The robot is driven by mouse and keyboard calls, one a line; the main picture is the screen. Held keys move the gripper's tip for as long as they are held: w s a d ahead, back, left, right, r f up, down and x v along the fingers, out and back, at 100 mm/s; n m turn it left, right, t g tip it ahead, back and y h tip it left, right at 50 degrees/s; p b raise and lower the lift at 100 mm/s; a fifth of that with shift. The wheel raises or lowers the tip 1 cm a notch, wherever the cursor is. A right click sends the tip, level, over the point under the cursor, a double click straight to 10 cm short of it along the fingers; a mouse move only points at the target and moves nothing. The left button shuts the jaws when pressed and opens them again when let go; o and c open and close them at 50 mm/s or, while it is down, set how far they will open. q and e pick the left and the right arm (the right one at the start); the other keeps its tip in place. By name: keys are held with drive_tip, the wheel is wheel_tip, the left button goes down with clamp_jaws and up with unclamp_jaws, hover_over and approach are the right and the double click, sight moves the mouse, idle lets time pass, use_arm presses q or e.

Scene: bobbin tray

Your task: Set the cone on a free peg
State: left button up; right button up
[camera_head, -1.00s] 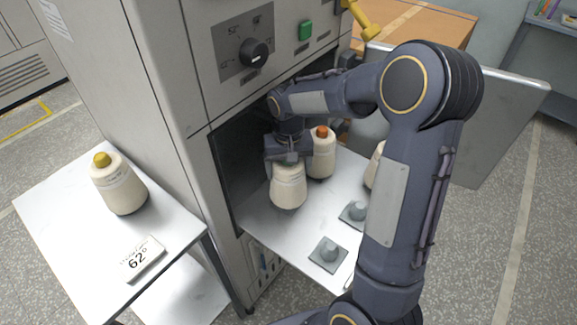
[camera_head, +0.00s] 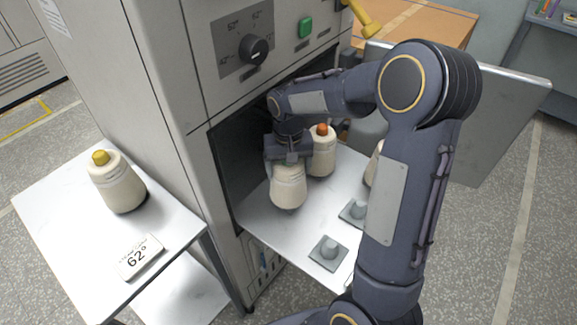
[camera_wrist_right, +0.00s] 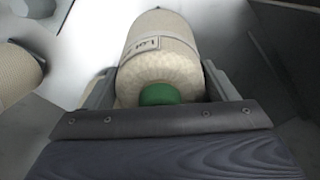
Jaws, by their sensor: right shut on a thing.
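A cream cone (camera_head: 288,188) is held in my right gripper (camera_head: 289,160) over the white tray (camera_head: 290,232) at the machine's opening. In the right wrist view the cone (camera_wrist_right: 165,45) shows a green tip (camera_wrist_right: 159,94) between the two fingers, which are shut on it. I cannot tell whether its base touches anything below. Two bare grey pegs stand on square plates: a front peg (camera_head: 330,248) and another peg (camera_head: 359,209) behind it, close to my right arm. My left gripper is not in view.
A cone with an orange tip (camera_head: 322,152) stands just behind the held cone. Another cone (camera_head: 374,165) is partly hidden by my arm. A yellow-tipped cone (camera_head: 117,182) and a 62° sign (camera_head: 140,257) are on the left table (camera_head: 62,217). An open door (camera_head: 470,120) is at right.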

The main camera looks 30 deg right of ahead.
drive_tip(key=shift+f+b, duration=0.35)
drive_tip(key=shift+f, duration=0.2)
drive_tip(key=o, duration=1.6)
drive_tip(key=shift+c, duration=0.2)
wheel_tip(320, 180, up, 8)
drive_tip(key=shift+f, duration=0.1)
drive_tip(key=shift+s, duration=0.15)
